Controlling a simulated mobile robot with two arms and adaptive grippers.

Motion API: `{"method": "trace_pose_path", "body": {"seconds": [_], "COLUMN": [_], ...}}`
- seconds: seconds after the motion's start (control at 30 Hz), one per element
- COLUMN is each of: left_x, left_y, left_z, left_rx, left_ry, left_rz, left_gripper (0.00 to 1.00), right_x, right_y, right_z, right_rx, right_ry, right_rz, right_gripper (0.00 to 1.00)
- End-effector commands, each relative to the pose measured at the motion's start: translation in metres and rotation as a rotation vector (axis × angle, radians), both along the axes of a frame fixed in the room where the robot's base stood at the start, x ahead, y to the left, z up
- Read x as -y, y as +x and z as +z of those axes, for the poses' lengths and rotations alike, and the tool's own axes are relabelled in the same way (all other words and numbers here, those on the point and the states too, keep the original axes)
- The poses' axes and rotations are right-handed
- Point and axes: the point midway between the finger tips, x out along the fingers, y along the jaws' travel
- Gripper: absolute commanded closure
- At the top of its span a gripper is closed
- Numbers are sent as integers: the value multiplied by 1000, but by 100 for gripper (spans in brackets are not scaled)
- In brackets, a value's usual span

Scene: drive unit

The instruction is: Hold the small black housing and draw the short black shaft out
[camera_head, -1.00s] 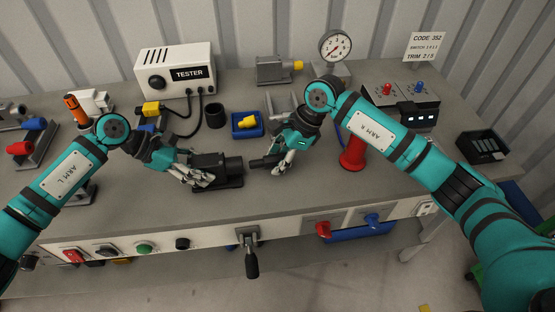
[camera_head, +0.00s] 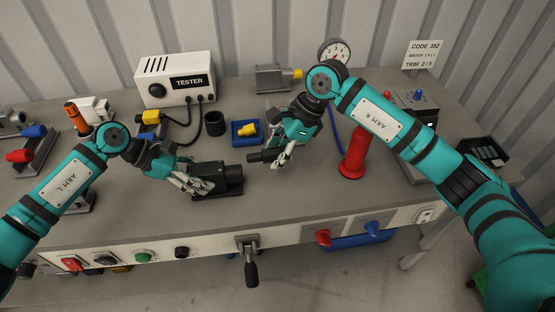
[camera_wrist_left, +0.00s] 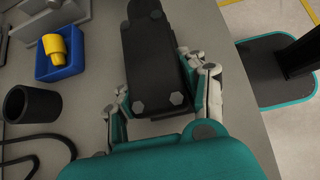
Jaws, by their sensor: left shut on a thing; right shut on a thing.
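The small black housing (camera_head: 231,176) sits on its flat black base at the front middle of the bench. My left gripper (camera_head: 203,187) is shut on its left end; the left wrist view shows the housing (camera_wrist_left: 152,50) between the two fingers (camera_wrist_left: 163,100). My right gripper (camera_head: 279,158) is shut on the short black shaft (camera_head: 260,156), to the right of the housing and a little farther back. The shaft lies roughly level, its free end pointing left. A gap shows between shaft and housing. The fingers hide the shaft's right end.
A blue tray (camera_head: 236,141) with a yellow part and a black cup (camera_head: 214,123) stand behind the housing. A red cylinder (camera_head: 353,160) stands right of my right gripper. The white tester (camera_head: 176,78) is at the back. The bench's front edge is close to the housing.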

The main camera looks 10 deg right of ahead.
Motion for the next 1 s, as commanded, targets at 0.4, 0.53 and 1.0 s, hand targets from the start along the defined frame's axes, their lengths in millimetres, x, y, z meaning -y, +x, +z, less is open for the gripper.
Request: {"method": "trace_pose_path", "body": {"seconds": [0.4,0.53,1.0], "left_x": [0,0,-9], "left_y": [0,0,1], "left_z": [-1,-1,9], "left_rx": [0,0,2], "left_ry": [1,1,0], "left_rz": [1,1,2], "left_gripper": [56,39,31], "right_x": [0,0,0], "right_y": [0,0,0], "right_z": [8,8,8], "right_rx": [0,0,0], "right_ry": [0,0,0], "right_rz": [1,1,0], "right_gripper": [100,100,100]}}
